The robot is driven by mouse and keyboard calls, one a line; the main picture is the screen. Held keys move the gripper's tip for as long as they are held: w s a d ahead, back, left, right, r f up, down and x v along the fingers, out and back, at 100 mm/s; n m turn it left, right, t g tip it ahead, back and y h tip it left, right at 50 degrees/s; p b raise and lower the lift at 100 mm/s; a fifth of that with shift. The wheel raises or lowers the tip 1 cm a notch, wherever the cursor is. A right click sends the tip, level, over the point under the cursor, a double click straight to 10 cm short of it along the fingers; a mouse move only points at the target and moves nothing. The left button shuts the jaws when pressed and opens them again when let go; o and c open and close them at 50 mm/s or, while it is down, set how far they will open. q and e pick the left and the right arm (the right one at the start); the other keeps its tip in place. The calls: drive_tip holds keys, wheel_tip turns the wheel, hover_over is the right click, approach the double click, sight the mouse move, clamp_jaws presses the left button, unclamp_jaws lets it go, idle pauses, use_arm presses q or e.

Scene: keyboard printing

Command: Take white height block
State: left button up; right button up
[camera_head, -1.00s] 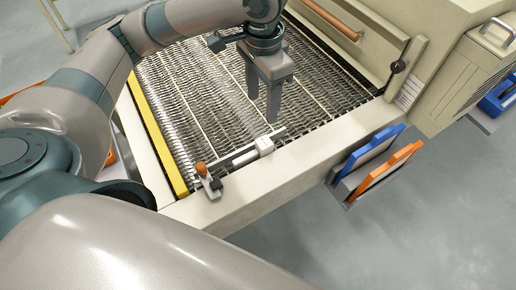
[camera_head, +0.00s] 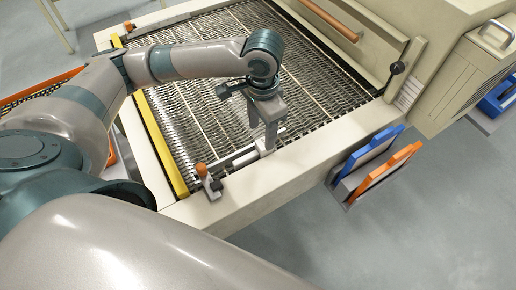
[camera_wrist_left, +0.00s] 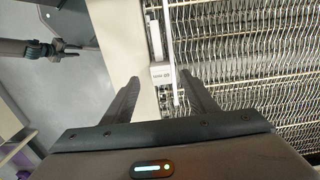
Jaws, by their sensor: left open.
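The white height block (camera_head: 263,151) sits on the narrow metal rail near the front edge of the mesh conveyor. In the left wrist view the block (camera_wrist_left: 160,72) shows a small dark label and lies between my left fingertips. My left gripper (camera_head: 271,146) is open, pointing down over the block, and its fingers partly hide it in the head view. In the wrist view, its fingers (camera_wrist_left: 159,78) stand either side of the block; contact cannot be told. A dark gripper-like part (camera_wrist_left: 48,48), likely my right gripper, shows at upper left; its jaw state is unclear.
The rail ends in a bracket with an orange knob (camera_head: 202,169) at left. A yellow bar (camera_head: 162,145) runs along the conveyor's left side. Blue (camera_head: 372,146) and orange (camera_head: 388,168) framed panels hang on the front right. The machine housing (camera_head: 440,45) stands at the back right.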

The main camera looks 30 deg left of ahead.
sight(262, 144)
drive_tip(key=shift+w, duration=0.15)
use_arm(q)
drive_tip(key=shift+f, duration=0.5)
wheel_tip(262, 144, down, 4)
drive_tip(key=shift+r+p, duration=0.1)
drive_tip(key=shift+p, duration=0.35)
drive_tip(key=shift+w+f, duration=0.1)
drive_tip(key=shift+f, duration=0.1)
use_arm(e)
drive_tip(key=s, duration=0.1)
drive_tip(key=s+d, duration=0.1)
drive_tip(key=s, duration=0.1)
drive_tip(key=shift+s+d+f+g, duration=0.2)
drive_tip(key=shift+s+g, duration=0.1)
drive_tip(key=shift+g, duration=0.1)
drive_tip(key=shift+w+a, duration=0.1)
drive_tip(key=shift+w, duration=0.05)
